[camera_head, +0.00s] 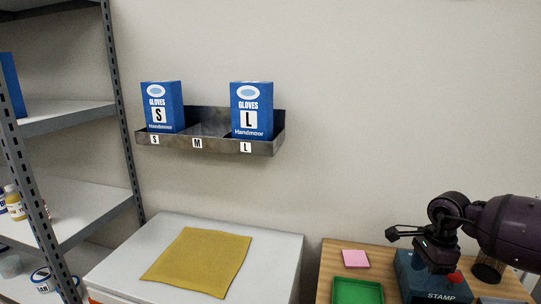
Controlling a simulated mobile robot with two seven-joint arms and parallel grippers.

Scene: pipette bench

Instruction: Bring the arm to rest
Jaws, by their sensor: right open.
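My right arm comes in from the right edge, and its dark gripper (415,248) hangs above the wooden table at the lower right. The gripper is open, with nothing seen between its fingers. It overlaps a blue box marked STAMP (432,290) in the picture; whether it touches the box I cannot tell. My left gripper is not in view.
A green tray (358,281) and a pink pad (355,258) lie on the wooden table (326,277). A yellow cloth (200,262) lies on a white surface. A wall rack (220,146) holds two blue glove boxes, S and L; its M slot is empty. Grey shelving (65,114) stands left.

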